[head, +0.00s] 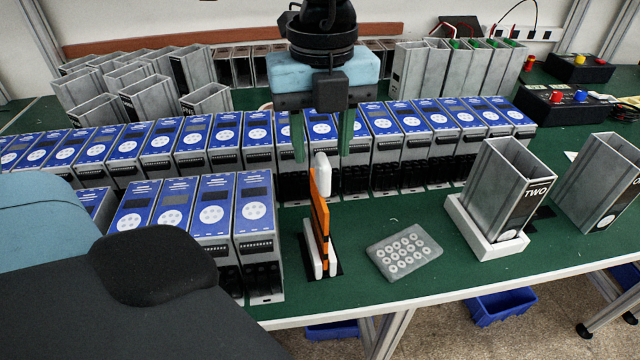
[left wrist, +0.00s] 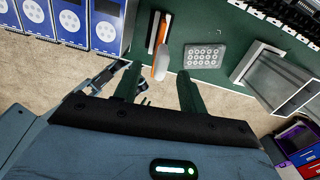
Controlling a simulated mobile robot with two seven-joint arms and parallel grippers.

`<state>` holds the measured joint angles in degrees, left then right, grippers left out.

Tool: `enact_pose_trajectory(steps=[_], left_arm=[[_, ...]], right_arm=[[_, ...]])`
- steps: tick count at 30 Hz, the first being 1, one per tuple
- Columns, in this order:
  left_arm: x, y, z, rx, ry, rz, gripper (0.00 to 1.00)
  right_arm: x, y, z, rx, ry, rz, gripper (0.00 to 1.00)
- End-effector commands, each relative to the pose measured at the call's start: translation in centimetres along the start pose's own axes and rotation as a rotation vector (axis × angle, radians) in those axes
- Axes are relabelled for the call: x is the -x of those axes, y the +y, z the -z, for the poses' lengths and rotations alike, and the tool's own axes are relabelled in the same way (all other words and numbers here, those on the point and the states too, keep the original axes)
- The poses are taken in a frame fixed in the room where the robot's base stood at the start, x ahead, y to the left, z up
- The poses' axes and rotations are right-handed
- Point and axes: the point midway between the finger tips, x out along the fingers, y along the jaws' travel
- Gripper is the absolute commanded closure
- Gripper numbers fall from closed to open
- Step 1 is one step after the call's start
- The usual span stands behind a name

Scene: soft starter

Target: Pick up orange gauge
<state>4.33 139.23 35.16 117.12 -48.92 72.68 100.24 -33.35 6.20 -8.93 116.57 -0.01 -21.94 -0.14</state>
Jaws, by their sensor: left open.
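The orange gauge (head: 319,218) stands upright on edge in a white holder (head: 309,252) on the green table. It has a white rounded part at its top. My left gripper (head: 322,155) is above it, pointing down, with its two green fingers apart and nothing seen held between them. The fingertips are about level with the white top in the head view; whether they are around it or behind it is hard to tell. In the left wrist view, the orange gauge (left wrist: 160,66) shows just beyond and between the tips of the open left gripper (left wrist: 157,75). My right gripper is not in view.
Rows of blue-faced soft starters (head: 212,212) stand left of and behind the gauge. A grey plate with round holes (head: 404,251) lies to its right. Farther right, a metal housing (head: 510,185) stands in a white base (head: 477,238). The table's front edge is close.

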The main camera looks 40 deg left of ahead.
Motion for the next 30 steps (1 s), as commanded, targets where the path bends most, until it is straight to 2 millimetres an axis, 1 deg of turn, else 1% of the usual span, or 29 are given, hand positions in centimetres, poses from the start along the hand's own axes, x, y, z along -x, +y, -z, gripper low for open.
enact_pose_trajectory(steps=[5, 7, 15, 18, 26, 29, 30], left_arm=[[-0.5, 0.0, 0.0, 0.0, 0.0, 0.002, 0.59], [-1.0, 0.0, 0.1, 0.0, 0.001, 0.0, 0.59], [-4.5, -0.1, 0.1, 0.0, 0.002, 0.0, 0.59], [-5.2, -0.1, 0.1, -0.001, 0.0, 0.002, 0.59], [-5.5, -0.1, 0.1, 0.0, 0.0, 0.003, 0.59], [-5.5, -0.1, 0.1, 0.0, 0.0, 0.003, 0.7], [-5.5, -0.1, 0.1, 0.0, 0.0, 0.003, 0.76]], right_arm=[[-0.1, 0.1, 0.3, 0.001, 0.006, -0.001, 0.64], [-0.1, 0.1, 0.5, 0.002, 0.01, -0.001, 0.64], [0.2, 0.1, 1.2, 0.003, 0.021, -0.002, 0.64], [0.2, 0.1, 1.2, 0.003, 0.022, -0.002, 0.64], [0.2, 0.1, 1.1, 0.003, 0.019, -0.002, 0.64], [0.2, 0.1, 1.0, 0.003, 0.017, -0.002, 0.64], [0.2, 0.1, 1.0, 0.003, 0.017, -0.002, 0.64]])
